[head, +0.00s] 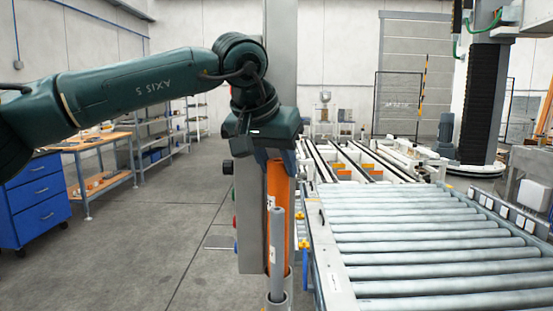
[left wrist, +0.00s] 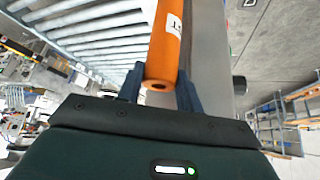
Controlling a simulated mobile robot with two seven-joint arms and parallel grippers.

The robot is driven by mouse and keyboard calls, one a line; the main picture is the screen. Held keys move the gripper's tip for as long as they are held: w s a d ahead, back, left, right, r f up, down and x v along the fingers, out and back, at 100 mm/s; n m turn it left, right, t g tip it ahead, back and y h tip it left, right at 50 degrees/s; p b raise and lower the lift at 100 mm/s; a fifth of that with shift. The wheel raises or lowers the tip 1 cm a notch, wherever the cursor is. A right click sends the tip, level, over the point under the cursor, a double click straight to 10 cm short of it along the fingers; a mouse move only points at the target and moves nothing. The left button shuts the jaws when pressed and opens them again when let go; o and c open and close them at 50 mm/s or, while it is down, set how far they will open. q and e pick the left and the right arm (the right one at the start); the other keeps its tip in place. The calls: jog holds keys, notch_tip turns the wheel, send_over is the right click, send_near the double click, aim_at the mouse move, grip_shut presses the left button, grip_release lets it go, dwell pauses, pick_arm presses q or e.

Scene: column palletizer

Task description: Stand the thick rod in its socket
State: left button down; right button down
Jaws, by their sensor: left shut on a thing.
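The thick rod is orange with a white label (head: 281,185). It stands upright below my left gripper (head: 277,157), which is shut on its top end. In the left wrist view the orange rod (left wrist: 165,45) lies between the two fingers of the gripper (left wrist: 160,84), its end face with a dark hole toward the camera. A thinner grey rod (head: 277,240) stands upright in front of the orange one, in a grey round socket (head: 278,300). The orange rod's lower end is partly hidden behind it; I cannot tell if it is inside a socket. My right gripper is out of view.
A roller conveyor (head: 420,235) lies close on the right. A tall grey post (head: 281,40) rises directly behind the rod. A blue drawer cabinet (head: 38,195) and a workbench (head: 100,140) stand at the left. The floor between them and the post is clear.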

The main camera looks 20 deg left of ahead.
pick_arm(q)
jog(key=shift+f+b, duration=0.3)
jog(key=shift+f, duration=0.35)
jog(key=shift+f+b, duration=0.4)
jog(key=shift+f, duration=0.4)
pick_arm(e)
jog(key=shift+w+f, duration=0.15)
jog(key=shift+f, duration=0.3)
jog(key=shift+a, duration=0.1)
pick_arm(q)
jog(key=c, duration=0.9)
grip_release()
jog(key=shift+o, duration=0.2)
jog(key=shift+f, duration=0.1)
